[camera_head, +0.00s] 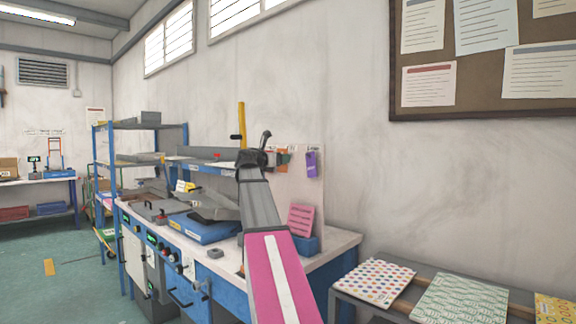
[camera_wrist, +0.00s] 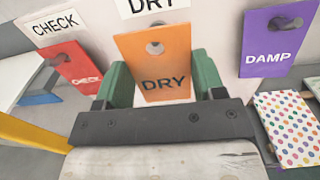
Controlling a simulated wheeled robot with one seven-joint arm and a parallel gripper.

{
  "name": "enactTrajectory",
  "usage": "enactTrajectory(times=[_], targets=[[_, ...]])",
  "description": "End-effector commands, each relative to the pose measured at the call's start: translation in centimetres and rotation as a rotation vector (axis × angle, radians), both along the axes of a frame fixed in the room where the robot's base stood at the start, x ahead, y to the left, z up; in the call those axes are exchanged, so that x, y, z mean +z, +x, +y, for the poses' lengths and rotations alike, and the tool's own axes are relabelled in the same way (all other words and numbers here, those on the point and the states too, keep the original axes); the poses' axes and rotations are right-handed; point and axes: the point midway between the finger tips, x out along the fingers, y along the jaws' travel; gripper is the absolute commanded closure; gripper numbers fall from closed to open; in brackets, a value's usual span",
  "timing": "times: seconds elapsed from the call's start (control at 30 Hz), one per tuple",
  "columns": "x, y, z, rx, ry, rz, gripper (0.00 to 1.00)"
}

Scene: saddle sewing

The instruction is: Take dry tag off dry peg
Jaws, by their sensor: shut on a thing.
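The orange dry tag (camera_wrist: 153,66) is upright in the middle of the wrist view, with DRY printed on it and a round hole near its top. My gripper (camera_wrist: 163,84) has its green fingers at the tag's two side edges and is shut on it. A white DRY label (camera_wrist: 152,6) is on the board just above. The dry peg is hard to make out; something grey shows in the tag's hole, and I cannot tell whether the tag still hangs on the peg. In the head view my gripper is small and partly hidden by my arm.
A red CHECK tag (camera_wrist: 78,68) hangs to the left and a purple DAMP tag (camera_wrist: 272,42) to the right, also in the head view (camera_head: 311,165). A pink card (camera_head: 300,220) stands in a blue holder on the bench. Patterned sheets (camera_head: 374,281) lie at right.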

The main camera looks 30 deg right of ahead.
Motion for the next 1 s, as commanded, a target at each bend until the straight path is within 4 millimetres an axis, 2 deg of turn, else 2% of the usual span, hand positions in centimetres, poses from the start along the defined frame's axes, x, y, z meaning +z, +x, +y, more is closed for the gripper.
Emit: enactTrajectory(times=[1.0], targets=[[0.2, -1.4, 4.0, 0.0, -0.001, 0.0, 0.54]])
